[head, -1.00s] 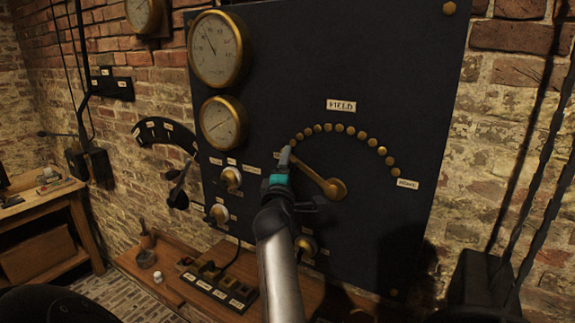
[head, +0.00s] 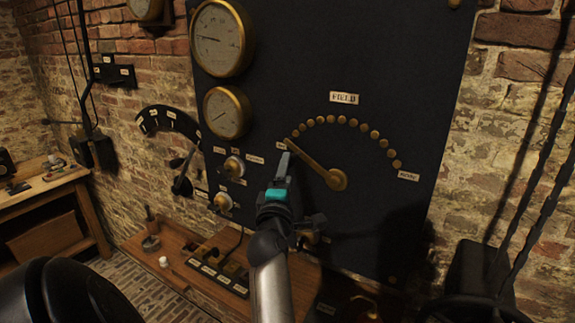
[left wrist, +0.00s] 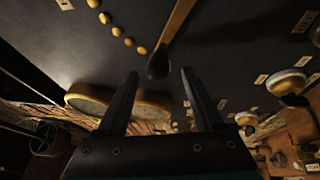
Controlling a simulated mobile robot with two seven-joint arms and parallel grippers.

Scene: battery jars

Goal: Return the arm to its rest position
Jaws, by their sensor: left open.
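My left gripper (head: 283,168) is in front of the dark panel (head: 400,70), just below the left end of the brass field lever (head: 318,166). In the left wrist view its two fingers (left wrist: 157,95) stand apart with nothing between them. The lever's dark knob (left wrist: 158,66) shows just beyond the fingertips, apart from them. The lever points up and left from its pivot (head: 338,180), toward the left end of the arc of brass studs (head: 342,120). My right gripper is not in view.
Two brass gauges (head: 221,38) sit at the panel's upper left. Small knobs (head: 234,166) are left of the gripper. A wooden bench (head: 180,262) with a switch strip (head: 216,272) lies below. A dark box (head: 478,270) stands at the right. A side table (head: 50,195) is at far left.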

